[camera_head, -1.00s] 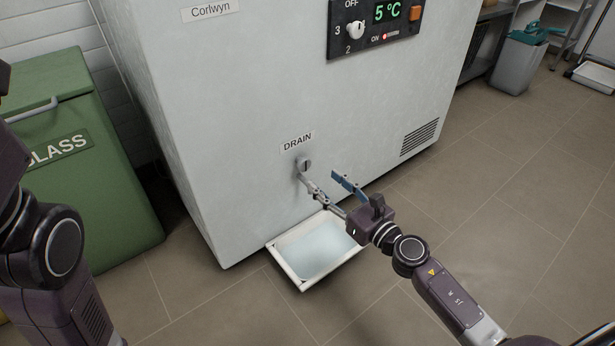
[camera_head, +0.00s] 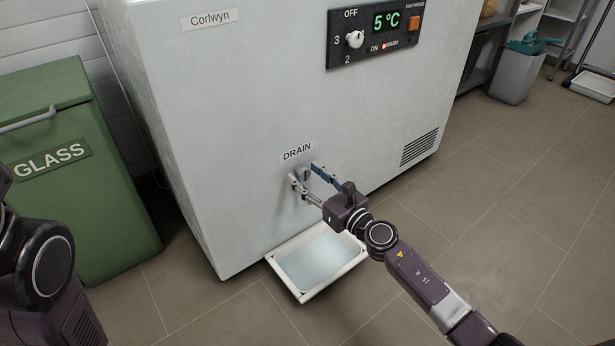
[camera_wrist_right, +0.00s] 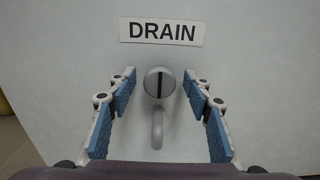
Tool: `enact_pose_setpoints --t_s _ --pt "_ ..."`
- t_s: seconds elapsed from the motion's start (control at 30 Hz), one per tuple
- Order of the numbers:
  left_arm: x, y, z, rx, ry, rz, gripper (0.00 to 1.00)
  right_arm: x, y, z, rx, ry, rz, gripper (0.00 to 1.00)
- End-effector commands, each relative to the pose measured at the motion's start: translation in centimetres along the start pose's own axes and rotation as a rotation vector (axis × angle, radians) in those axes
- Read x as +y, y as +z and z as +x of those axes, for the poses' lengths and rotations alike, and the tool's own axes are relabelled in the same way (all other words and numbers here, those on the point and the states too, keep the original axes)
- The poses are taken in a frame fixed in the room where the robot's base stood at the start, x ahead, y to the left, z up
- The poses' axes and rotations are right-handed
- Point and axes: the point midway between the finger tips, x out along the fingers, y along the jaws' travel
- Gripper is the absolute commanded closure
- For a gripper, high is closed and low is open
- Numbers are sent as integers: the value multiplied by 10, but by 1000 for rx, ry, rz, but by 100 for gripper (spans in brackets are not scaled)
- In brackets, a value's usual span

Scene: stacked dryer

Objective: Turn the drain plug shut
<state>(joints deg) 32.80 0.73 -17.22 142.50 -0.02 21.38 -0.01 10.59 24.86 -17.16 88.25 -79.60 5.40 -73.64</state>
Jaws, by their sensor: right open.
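The drain plug (camera_wrist_right: 159,83) is a round grey knob with a dark upright slot, on the white freezer front under the DRAIN label (camera_wrist_right: 162,31). A curved grey spout (camera_wrist_right: 157,128) hangs below it. In the head view the plug (camera_head: 303,174) is partly hidden by my gripper. My right gripper (camera_head: 304,174) is open, with one blue-padded finger on each side of the plug. In the right wrist view the gripper (camera_wrist_right: 160,92) shows a gap between each finger and the plug. My left arm shows at the left edge of the head view; its gripper is out of view.
A white tray (camera_head: 300,293) with pale liquid or ice lies on the floor below the drain. A green GLASS bin (camera_head: 110,215) stands to the left. The control panel (camera_head: 375,32) is higher on the freezer and reads 5 °C.

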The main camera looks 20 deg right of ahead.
Motion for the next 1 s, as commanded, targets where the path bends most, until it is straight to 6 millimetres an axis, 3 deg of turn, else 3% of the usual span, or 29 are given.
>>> enact_pose_setpoints --t_s 0.17,0.53,1.0 --pt "0 0 0 0 0 0 68 0 0 0 0 0 0 55" --pt "0 0 0 1 0 -1 68 0 0 0 0 0 0 95" --pt "-1 1 1 -3 -4 -1 68 0 1 0 0 0 127 95"
